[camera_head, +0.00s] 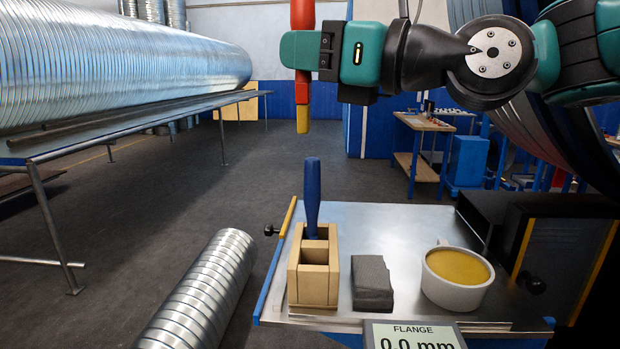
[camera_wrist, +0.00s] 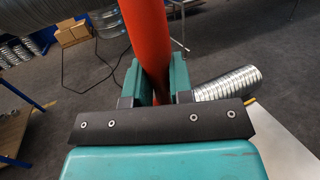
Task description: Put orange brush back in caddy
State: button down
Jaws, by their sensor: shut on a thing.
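My gripper (camera_head: 301,50) is shut on the orange brush (camera_head: 303,84), which hangs upright with a yellow tip at its lower end. The brush also shows in the wrist view (camera_wrist: 152,45) between the teal fingers (camera_wrist: 152,84). In the head view it is held well above the caddy (camera_head: 314,290), apart from it. The tan caddy stands on the metal tabletop with open compartments at the front. A blue-handled brush (camera_head: 312,200) stands upright in its rear compartment. The bottoms of the compartments are hidden.
A dark grey block (camera_head: 371,284) and a white pot of yellow paste (camera_head: 456,280) stand right of the caddy. A flange readout (camera_head: 413,336) is at the front edge. A spiral duct (camera_head: 200,295) lies left of the table (camera_head: 385,222).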

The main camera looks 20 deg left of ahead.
notch_tip(320, 180, down, 16)
jog(key=shift+r+b, duration=0.25)
jog(key=shift+b, duration=0.6)
jog(key=shift+f, duration=0.6)
jog(key=c, duration=1)
grip_release()
jog(key=shift+r, duration=0.15)
